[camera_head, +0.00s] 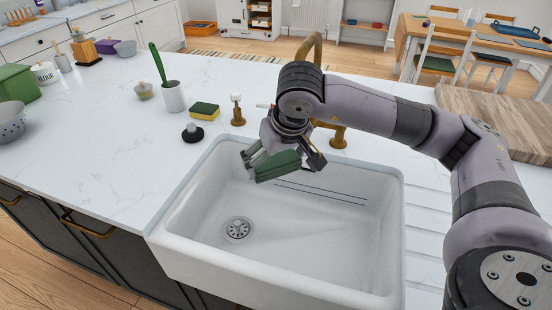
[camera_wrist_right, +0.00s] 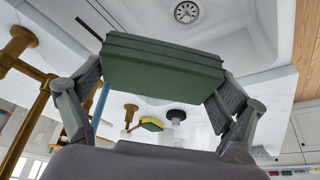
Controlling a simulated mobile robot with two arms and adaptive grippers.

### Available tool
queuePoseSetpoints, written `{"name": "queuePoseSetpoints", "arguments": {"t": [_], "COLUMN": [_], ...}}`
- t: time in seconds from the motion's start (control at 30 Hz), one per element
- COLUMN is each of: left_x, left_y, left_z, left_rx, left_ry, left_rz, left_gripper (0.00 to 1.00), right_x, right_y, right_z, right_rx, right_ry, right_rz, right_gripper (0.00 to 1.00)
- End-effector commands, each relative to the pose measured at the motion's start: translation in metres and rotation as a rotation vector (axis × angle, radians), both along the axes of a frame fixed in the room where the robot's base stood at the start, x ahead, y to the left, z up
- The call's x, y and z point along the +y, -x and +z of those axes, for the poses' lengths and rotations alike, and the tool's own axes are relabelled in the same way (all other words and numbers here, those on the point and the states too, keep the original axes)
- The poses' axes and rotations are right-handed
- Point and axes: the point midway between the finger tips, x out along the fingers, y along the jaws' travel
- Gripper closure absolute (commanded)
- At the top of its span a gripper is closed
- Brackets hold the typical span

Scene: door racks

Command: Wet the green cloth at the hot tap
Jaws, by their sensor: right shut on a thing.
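The green cloth (camera_head: 277,166) is a folded pad held above the back part of the white sink (camera_head: 180,205). My right gripper (camera_head: 284,160) is shut on it, and the wrist view shows the cloth (camera_wrist_right: 163,66) between both fingers. The brass tap (camera_head: 311,42) stands behind the sink, largely hidden by my right arm. A brass tap part (camera_head: 337,136) shows right of the gripper. A thin blue strip (camera_wrist_right: 101,104) runs beside the cloth in the wrist view; I cannot tell whether it is water. My left gripper is out of view.
A yellow and green sponge (camera_head: 204,111), a black stopper (camera_head: 192,133) and a white pot with a green-handled brush (camera_head: 173,97) stand left of the tap. A wooden board (camera_head: 497,117) lies at right. The sink's drain (camera_head: 238,229) is uncovered.

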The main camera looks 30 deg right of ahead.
Motion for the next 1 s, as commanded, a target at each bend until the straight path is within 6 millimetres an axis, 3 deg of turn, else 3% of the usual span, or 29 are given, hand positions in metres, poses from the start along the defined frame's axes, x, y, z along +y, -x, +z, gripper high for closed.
{"name": "queuePoseSetpoints", "arguments": {"t": [0.7,1.0], "left_x": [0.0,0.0], "left_y": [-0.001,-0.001], "left_z": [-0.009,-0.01], "left_rx": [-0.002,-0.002], "left_ry": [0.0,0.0], "left_rz": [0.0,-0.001], "left_gripper": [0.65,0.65], "right_x": [0.036,0.039], "right_y": [0.045,0.05], "right_z": [0.0,0.0], "right_rx": [-0.002,-0.002], "right_ry": [-0.001,0.001], "right_rz": [0.002,-0.001], "right_gripper": [0.31,0.31]}}
